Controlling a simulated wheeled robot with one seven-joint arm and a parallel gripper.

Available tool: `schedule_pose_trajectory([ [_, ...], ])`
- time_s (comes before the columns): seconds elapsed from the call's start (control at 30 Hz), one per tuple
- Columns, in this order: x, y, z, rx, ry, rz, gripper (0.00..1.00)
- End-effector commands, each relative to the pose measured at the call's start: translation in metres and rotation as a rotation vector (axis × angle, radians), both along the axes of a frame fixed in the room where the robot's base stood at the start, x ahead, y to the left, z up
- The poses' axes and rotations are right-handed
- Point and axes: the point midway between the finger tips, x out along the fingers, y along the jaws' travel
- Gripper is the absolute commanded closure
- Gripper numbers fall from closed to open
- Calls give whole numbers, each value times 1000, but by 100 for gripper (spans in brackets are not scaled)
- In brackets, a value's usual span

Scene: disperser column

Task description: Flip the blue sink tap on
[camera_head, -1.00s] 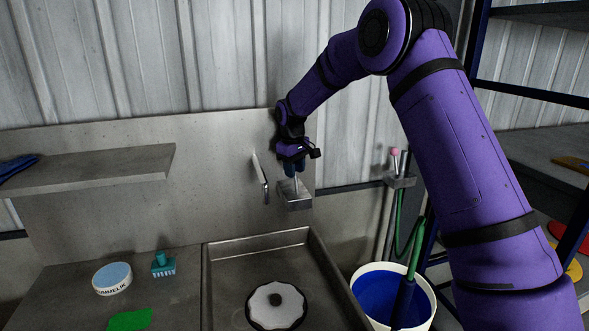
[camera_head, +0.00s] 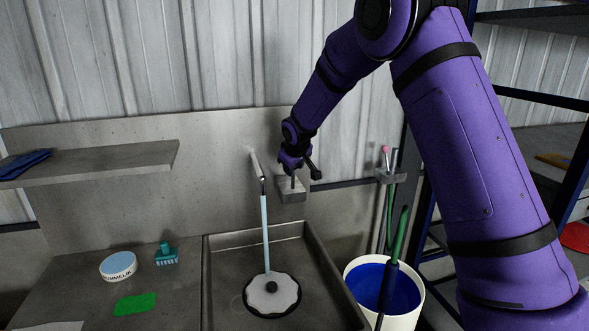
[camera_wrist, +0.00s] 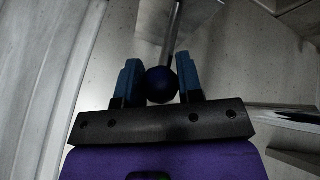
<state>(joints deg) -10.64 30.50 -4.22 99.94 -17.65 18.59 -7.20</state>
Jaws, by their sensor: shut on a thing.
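The tap is a grey metal block (camera_head: 292,192) on the steel back wall, with a spout (camera_head: 257,165) to its left. Pale blue water (camera_head: 266,235) streams from the spout into the sink (camera_head: 222,240). My gripper (camera_head: 292,168) is at the tap's short lever, above the block. In the wrist view, the dark blue ball knob (camera_wrist: 161,86) on the lever sits between the blue finger pads of my gripper (camera_wrist: 160,72). My gripper is shut on the knob. In the head view the knob is hidden by my gripper.
A round white and black piece (camera_head: 272,294) lies in the sink under the stream. A round tub (camera_head: 118,267), a teal brush (camera_head: 166,255) and a green cloth (camera_head: 136,304) are on the left counter. A shelf (camera_head: 110,160) juts out at left. A bucket (camera_head: 408,322) stands at right.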

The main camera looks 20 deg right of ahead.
Motion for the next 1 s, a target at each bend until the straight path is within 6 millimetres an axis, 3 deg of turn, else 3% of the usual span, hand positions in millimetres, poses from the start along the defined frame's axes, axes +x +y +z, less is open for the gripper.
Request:
schedule_pose_trajectory([
  [0.6, -17, 2, -5, -2, -263, 4, 100],
  [1.0, -24, 1, -8, 0, -346, 1, 100],
])
